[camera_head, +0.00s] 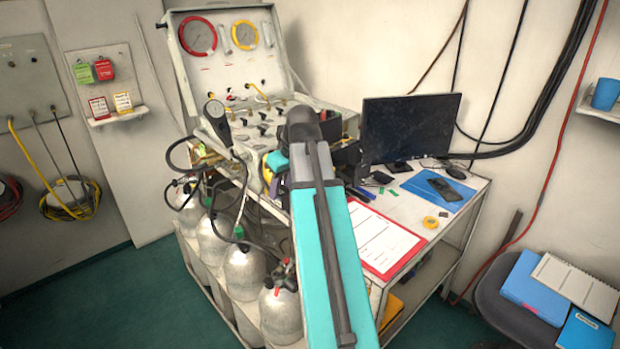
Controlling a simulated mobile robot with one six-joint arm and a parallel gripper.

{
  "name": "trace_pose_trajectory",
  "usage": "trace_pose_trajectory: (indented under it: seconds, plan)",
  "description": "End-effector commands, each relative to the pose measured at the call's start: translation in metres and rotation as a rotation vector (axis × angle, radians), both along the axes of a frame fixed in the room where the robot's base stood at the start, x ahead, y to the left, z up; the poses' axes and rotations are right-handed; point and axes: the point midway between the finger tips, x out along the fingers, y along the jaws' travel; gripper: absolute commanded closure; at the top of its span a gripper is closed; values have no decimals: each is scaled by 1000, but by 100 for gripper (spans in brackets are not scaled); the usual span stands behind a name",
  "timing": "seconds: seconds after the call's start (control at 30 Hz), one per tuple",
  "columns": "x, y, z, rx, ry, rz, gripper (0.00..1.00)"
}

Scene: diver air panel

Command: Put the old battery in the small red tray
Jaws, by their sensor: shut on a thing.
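My teal and black arm rises through the middle of the view and ends in a dark joint in front of the bench. My gripper is hidden behind it, so neither its fingers nor anything between them can be made out. I cannot pick out the old battery. I see no small red tray; the bench area behind my arm is covered. A red-edged board with white sheets (386,240) lies flat on the bench's near part, right of my arm.
The open air panel case (238,70) stands behind my arm. A monitor (410,128), blue mat (425,190) and yellow tape roll (430,222) are on the white bench. Several gas cylinders (246,268) stand lower left. A chair with folders (535,285) is at right.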

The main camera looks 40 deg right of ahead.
Motion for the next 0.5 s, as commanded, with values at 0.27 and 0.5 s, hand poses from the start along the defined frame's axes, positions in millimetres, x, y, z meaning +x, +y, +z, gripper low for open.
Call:
trace_pose_trajectory:
  seconds: [0.27, 0.5]
  plan:
    - [18, 78, -6, 0, -1, 5, 100]
    - [31, 139, -10, 0, -1, 4, 100]
